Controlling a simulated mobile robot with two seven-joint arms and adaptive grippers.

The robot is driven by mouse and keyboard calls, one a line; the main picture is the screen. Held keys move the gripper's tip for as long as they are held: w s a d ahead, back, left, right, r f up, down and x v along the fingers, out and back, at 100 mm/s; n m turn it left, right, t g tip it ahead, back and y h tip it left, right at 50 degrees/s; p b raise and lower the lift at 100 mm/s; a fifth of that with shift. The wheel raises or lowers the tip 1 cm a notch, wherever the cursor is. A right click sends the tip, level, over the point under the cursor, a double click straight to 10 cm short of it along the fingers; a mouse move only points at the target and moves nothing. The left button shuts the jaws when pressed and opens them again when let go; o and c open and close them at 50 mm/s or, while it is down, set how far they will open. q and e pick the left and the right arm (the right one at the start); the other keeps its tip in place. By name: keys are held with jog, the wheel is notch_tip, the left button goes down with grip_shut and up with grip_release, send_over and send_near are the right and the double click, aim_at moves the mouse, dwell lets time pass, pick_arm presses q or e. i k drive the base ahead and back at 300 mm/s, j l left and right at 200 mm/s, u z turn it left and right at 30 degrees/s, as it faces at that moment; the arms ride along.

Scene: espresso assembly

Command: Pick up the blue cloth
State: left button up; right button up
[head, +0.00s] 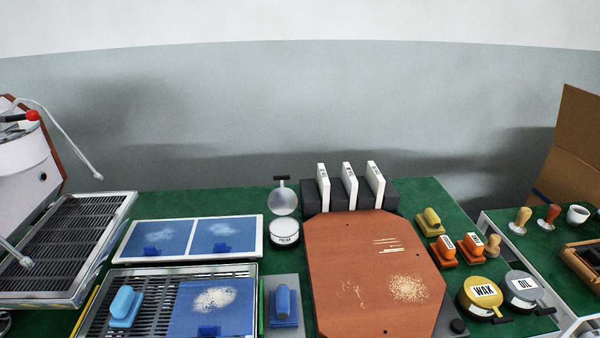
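Several blue things show in the head view, and I cannot tell for sure which is the cloth. A light blue block with a raised grip (123,306) sits on the near grated tray at the lower left. A darker blue block with an upright grip (286,307) stands on a grey plate (279,283) left of the brown board. A flat blue panel (240,310) with pale powder lies on the same grated tray, cut off by the bottom edge. Neither of my grippers is in view.
A white-framed tray with two blue panels (189,219) lies behind the grated tray (165,272). A brown board (375,270) fills the middle. Orange blocks (442,250), a wax tin (482,296) and an oil tin (525,289) stand right of it. An espresso machine (20,165) stands left.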

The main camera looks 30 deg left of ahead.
aim_at(283, 310)
jog(key=u, duration=1.1)
